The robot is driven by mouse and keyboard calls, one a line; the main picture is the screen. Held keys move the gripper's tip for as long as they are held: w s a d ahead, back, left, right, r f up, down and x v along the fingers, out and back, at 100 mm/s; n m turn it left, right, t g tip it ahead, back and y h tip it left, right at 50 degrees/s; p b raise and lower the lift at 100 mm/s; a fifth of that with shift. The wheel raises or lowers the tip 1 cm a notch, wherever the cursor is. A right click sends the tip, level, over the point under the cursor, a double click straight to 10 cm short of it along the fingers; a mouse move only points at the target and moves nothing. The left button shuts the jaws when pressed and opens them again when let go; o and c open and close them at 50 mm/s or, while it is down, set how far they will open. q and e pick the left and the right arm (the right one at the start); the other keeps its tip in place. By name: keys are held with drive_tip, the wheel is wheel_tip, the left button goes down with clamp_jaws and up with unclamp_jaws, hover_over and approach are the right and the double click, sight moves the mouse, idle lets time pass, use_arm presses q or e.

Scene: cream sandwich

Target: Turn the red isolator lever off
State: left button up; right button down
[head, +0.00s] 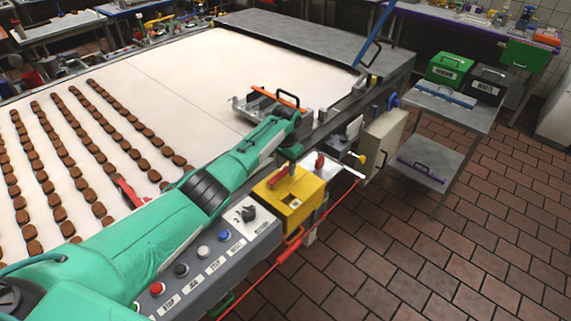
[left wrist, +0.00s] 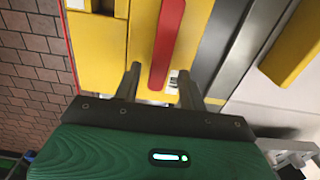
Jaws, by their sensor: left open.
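The red isolator lever (head: 278,175) is on the yellow isolator box (head: 296,211) at the near right edge of the conveyor. In the left wrist view the lever (left wrist: 168,42) is a long red bar running up the picture against the yellow box face (left wrist: 142,40). My left gripper (head: 289,168) is at the box. In the left wrist view its two fingers (left wrist: 161,82) are open, with the lower end of the lever between them in the picture. I cannot tell whether either finger touches it. My right gripper is not in view.
A grey button panel (head: 205,265) sits beside the box, partly under my left arm. A red cord (head: 290,258) runs along the conveyor side. Brown biscuits lie in rows on the white belt (head: 190,75).

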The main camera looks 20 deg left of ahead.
sight(286, 170)
use_arm(q)
wheel_tip(286, 170, up, 14)
drive_tip(key=b, duration=0.3)
drive_tip(key=shift+f, duration=0.15)
idle(0.4)
